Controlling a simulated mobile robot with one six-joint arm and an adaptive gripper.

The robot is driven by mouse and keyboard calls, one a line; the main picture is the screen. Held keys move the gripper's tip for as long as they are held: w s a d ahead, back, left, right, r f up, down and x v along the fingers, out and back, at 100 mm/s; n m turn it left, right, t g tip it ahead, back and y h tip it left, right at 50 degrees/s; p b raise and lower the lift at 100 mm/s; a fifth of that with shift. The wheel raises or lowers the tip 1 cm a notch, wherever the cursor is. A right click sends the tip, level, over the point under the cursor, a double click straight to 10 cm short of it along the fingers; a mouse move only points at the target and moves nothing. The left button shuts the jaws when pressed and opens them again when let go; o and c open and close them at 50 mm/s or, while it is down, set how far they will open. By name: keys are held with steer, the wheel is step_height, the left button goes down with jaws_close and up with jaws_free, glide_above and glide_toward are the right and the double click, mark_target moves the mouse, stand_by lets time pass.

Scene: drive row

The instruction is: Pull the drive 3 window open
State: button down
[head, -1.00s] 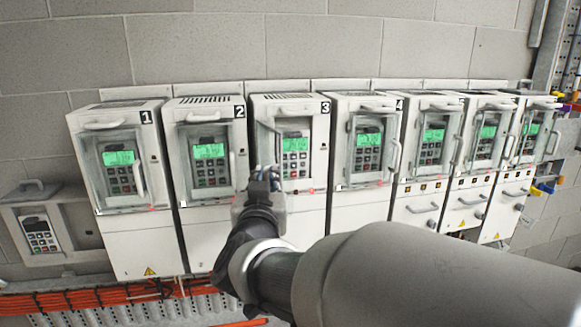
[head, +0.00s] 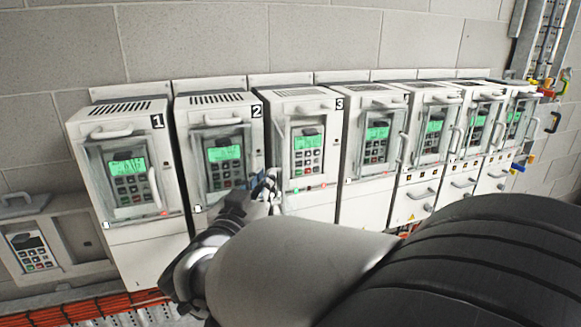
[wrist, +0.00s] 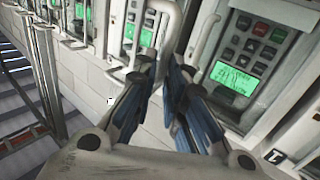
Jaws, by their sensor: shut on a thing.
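Drive 3 (head: 334,135) is a white cabinet in the middle of the row, marked 3 at its top right. Its keypad and green display (head: 308,150) show plainly, with no pane across them. Its window (head: 281,142) appears swung out towards the left, seen nearly edge-on. My gripper (head: 267,182) is at the lower left of drive 3, in front of the gap beside drive 2. In the wrist view my gripper (wrist: 166,80) is shut on a pale curved handle (wrist: 172,28). The fingers hide the gripped part.
Drive 2 (head: 215,108) and drive 1 (head: 115,109) stand close on the left, their windows shut with handles sticking out. More drives (head: 432,140) continue to the right. A low panel (head: 40,245) and orange cables (head: 85,305) are at the lower left.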

steer(key=shift+w+d+r, duration=0.15)
steer(key=shift+d+r, duration=0.1)
steer(key=shift+r, duration=0.3)
steer(key=c, duration=2)
jaws_free()
steer(key=o, duration=0.3)
steer(key=shift+w+d+f, duration=0.1)
steer(key=shift+w+f, duration=0.1)
steer(key=shift+w, duration=0.25)
steer(key=shift+w+d+f, duration=0.1)
steer(key=shift+w+f, duration=0.05)
steer(key=shift+w, duration=0.3)
steer(key=shift+a, duration=0.1)
steer(key=shift+s+f, duration=0.1)
steer(key=v, duration=0.7)
steer(key=shift+s, duration=0.25)
